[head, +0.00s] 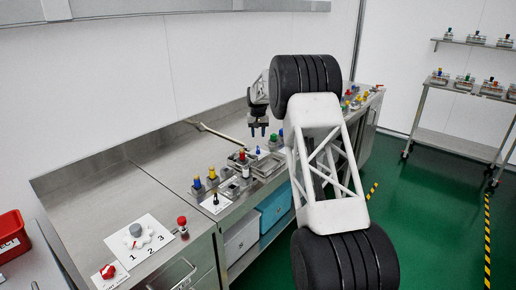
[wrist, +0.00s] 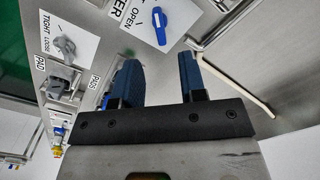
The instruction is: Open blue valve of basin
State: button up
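The blue valve (wrist: 157,25) shows at the top of the wrist view, on a white label reading "OPEN". A small blue piece below my gripper in the head view (head: 257,150) appears to be the same valve. My gripper (wrist: 160,62) is open, with a clear gap between its two dark blue fingers and nothing between them. It also shows in the head view (head: 258,133), fingers down, above the bench and apart from the valve. The basin's edges are hard to make out; a long bent tap spout (head: 215,133) lies left of my gripper.
Yellow, blue and red-topped fittings (head: 212,173) stand on the bench front. The bare bench top (head: 150,155) is clear at left. A red box (head: 12,236) is far left.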

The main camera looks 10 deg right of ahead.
aim_at(258, 148)
jog(key=shift+f, duration=0.1)
jog(key=shift+f, duration=3.8)
grip_shut()
